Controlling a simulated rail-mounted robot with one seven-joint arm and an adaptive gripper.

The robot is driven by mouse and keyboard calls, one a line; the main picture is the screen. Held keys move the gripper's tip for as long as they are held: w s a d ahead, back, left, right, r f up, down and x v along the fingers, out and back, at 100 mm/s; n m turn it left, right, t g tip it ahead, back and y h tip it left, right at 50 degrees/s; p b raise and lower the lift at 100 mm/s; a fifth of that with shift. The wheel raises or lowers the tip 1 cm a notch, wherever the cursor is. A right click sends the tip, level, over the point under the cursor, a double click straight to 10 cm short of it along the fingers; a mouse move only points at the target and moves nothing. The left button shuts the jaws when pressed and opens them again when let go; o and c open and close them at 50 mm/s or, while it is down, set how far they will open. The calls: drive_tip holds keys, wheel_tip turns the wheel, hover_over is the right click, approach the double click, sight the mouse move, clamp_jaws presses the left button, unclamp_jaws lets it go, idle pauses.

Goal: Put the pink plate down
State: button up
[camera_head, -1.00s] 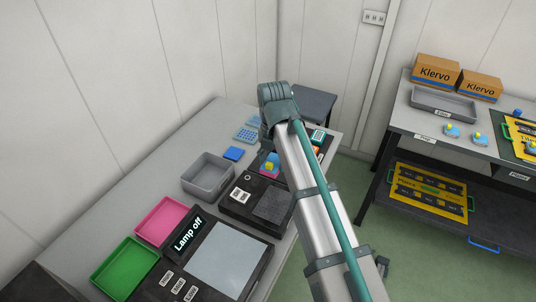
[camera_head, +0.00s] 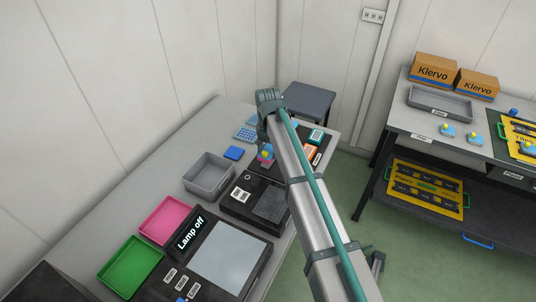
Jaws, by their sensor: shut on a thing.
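A small pink piece (camera_head: 266,161), which looks like the pink plate, shows at the end of my arm, with a blue and yellow part above it. My gripper (camera_head: 265,152) is around this stack and shut on it, over the far end of the dark device on the left table. The arm hides part of it, and the fingers are too small to make out. I cannot tell whether the pink piece touches the surface below.
A pink tray (camera_head: 165,221), a green tray (camera_head: 130,265) and a grey bin (camera_head: 209,176) stand along the left table. A dark device (camera_head: 243,205) and a "Lamp off" panel (camera_head: 222,259) lie beside them. Orange and green-topped boxes (camera_head: 311,152) stand right of the gripper.

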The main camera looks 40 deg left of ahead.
sight(268, 156)
drive_tip(key=shift+w+a+f, duration=0.3)
drive_tip(key=shift+w+f, duration=0.05)
drive_tip(key=shift+f+p, duration=0.85)
drive_tip(key=shift+f, duration=0.8)
drive_tip(key=shift+f, duration=0.15)
drive_tip(key=o, duration=1.3)
drive_tip(key=shift+c, duration=0.2)
wheel_tip(268, 156, up, 12)
drive_tip(key=b, duration=0.3)
drive_tip(key=shift+r, duration=0.2)
